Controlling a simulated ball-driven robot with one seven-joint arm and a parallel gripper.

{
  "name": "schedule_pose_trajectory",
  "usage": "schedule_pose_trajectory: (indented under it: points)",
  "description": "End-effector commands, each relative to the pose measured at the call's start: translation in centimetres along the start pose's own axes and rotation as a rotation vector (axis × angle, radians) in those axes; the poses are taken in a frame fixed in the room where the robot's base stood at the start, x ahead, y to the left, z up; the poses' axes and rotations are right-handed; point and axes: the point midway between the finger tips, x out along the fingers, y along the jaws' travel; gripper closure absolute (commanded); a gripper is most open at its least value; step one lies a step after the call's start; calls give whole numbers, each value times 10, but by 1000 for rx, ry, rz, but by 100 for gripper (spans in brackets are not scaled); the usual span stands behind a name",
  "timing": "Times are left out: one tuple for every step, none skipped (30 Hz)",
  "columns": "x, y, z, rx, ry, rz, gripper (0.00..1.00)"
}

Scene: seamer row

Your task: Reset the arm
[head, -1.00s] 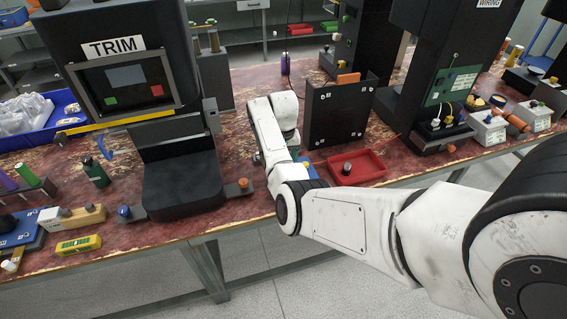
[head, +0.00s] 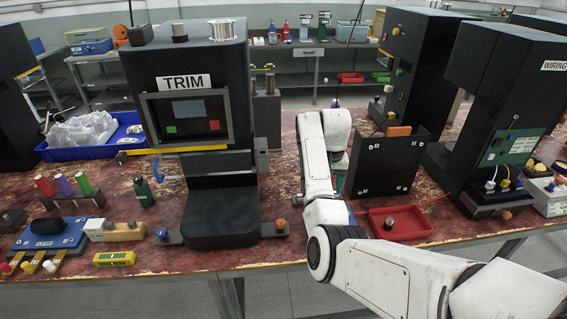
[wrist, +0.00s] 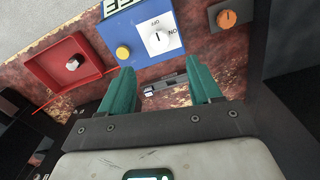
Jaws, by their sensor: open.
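My arm reaches over the worn red bench (head: 281,190) between the TRIM machine (head: 208,130) and a black open-topped box (head: 388,165). In the wrist view my gripper (wrist: 162,85) has its two green fingers apart with nothing held between them. A blue box (wrist: 142,36) with a white dial and a yellow button lies just beyond the fingertips. A small grey metal piece (wrist: 165,85) lies on the bench below and between the fingers. In the head view the gripper is mostly hidden behind my own arm.
A red tray (head: 413,225) with a dark-and-white knob stands to the right of my arm; it also shows in the wrist view (wrist: 52,75). An orange knob (wrist: 228,18) is at upper right there. The WIRING machine (head: 490,150) stands at right. Bench front left holds a yellow level (head: 114,258).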

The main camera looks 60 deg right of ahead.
Motion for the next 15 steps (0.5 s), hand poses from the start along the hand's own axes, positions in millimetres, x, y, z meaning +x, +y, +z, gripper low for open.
schedule_pose_trajectory:
  points:
    - [0,0,0,0,0,0,37]
    - [0,0,0,0,0,0,37]
    - [0,0,0,0,0,0,37]
    - [0,0,0,0,0,0,37]
    - [0,0,0,0,0,0,37]
    - [0,0,0,0,0,0,37]
    - [0,0,0,0,0,0,37]
    - [2,0,1,-2,0,2,37]
    - [6,-2,5,-10,1,5,37]
    - [10,-3,8,-18,2,10,37]
    - [14,-5,13,-29,6,14,37]
    - [21,-8,21,-47,10,23,37]
    - [28,-10,28,-65,14,30,37]
    - [34,-13,36,-85,20,38,37]
    - [44,-17,49,-116,28,47,37]
